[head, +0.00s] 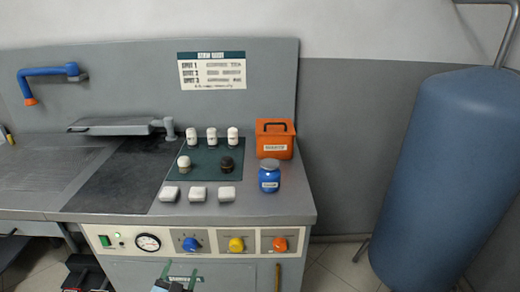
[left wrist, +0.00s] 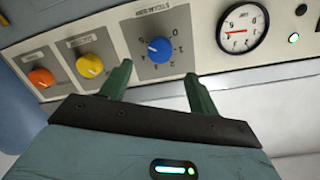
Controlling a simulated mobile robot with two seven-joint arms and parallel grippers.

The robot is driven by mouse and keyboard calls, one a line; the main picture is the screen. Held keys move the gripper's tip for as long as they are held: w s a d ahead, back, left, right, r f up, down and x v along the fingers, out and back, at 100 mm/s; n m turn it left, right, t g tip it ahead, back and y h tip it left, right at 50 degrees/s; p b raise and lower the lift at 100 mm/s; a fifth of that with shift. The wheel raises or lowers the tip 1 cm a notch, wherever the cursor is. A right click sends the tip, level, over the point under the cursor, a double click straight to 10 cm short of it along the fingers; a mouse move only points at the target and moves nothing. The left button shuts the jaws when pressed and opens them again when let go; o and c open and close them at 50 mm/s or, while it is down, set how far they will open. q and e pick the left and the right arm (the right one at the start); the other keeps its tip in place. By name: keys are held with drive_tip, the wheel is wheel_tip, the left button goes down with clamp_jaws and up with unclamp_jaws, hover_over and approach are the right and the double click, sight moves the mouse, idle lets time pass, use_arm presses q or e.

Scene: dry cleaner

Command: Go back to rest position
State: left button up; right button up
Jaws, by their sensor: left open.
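My left gripper (head: 177,279) shows at the bottom edge of the head view, low in front of the machine's control panel (head: 112,241). In the left wrist view its two green fingers (left wrist: 158,88) are apart with nothing between them. Beyond the fingertips in that view is the blue knob (left wrist: 160,50), which looks apart from them. The blue knob also shows in the head view, above the gripper. My right gripper is not in either view.
An orange box (head: 274,140) and a blue jar (head: 269,177) stand at the worktop's right end, near a green mat (head: 203,172) with several small bottles. A large blue tank (head: 440,180) stands at the right. Yellow (head: 236,245) and orange (head: 280,244) knobs sit on the panel.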

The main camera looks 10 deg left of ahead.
use_arm(q)
drive_tip(key=s+d+f+g+h, duration=0.1)
drive_tip(key=s+d, duration=0.3)
drive_tip(key=s, duration=0.6)
drive_tip(key=s+d+f+g+h, duration=0.2)
drive_tip(key=s+d+f+g, duration=0.2)
drive_tip(key=s, duration=0.6)
drive_tip(key=s+d+f+n+g+h, duration=0.1)
drive_tip(key=s+d, duration=0.4)
drive_tip(key=s, duration=0.5)
wheel_tip(320, 180, down, 2)
drive_tip(key=shift+f+g+h+p, duration=0.2)
drive_tip(key=shift+g+h+p, duration=0.15)
drive_tip(key=shift+g+h, duration=0.35)
drive_tip(key=shift+s, duration=0.15)
